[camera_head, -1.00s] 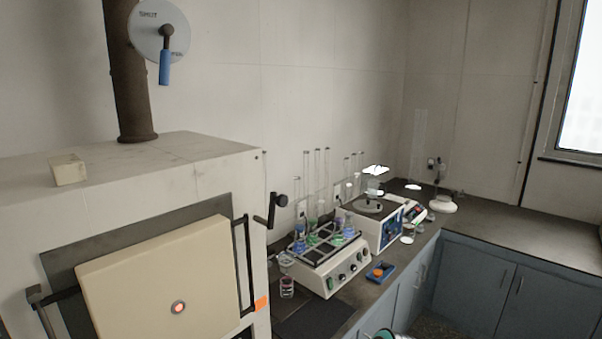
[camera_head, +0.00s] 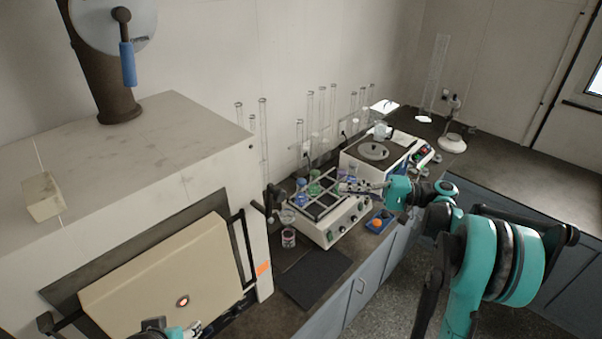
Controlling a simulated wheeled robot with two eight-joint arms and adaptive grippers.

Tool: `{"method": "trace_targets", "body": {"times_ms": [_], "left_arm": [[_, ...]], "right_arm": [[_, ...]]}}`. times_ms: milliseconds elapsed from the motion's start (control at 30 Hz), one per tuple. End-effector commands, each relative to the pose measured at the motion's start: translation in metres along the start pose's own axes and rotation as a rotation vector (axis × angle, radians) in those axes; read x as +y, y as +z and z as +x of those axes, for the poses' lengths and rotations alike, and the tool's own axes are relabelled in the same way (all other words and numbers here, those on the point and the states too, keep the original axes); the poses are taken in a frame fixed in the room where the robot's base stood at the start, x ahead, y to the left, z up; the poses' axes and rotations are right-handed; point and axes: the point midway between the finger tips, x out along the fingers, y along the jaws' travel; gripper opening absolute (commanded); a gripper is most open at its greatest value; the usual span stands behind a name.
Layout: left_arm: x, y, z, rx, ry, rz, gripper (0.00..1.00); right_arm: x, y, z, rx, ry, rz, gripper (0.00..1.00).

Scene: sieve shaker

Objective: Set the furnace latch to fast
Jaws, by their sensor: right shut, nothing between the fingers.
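The beige furnace door (camera_head: 150,290) is closed against the furnace front, with a lit red spot on it. A small black lever (camera_head: 273,200), which looks like the latch, sticks out from the furnace's right side. Its exact angle and any marking are too small to read. My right gripper (camera_head: 343,188) is shut and empty, pointing left above the shaker, to the right of the lever and apart from it. Part of my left gripper (camera_head: 192,329) shows at the bottom edge in front of the door; its fingers are not clear.
A round plate with a blue-handled lever (camera_head: 127,62) is on the flue pipe above the furnace. The shaker with flasks (camera_head: 330,222), glass cylinders and a white instrument (camera_head: 370,160) crowd the bench. A dark mat (camera_head: 313,277) lies free near the furnace.

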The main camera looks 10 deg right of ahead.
Motion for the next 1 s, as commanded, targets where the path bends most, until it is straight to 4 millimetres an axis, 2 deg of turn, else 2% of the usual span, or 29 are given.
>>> {"method": "trace_targets", "body": {"times_ms": [333,467,667,1000], "left_arm": [[0.000,0.000,-0.001,0.000,0.000,0.000,0.53],[0.000,-0.001,-0.002,0.000,0.000,0.000,0.53],[0.000,-0.004,-0.006,0.000,0.000,0.000,0.53],[0.000,-0.013,-0.018,0.000,0.000,0.000,0.53]], "right_arm": [[-0.001,-0.001,-0.002,-0.002,-0.009,-0.002,0.00],[-0.001,-0.001,0.003,-0.003,-0.009,-0.002,0.00],[-0.003,0.000,0.033,-0.004,-0.008,-0.002,0.00],[-0.004,0.002,0.103,-0.004,-0.008,-0.002,0.00]]}}
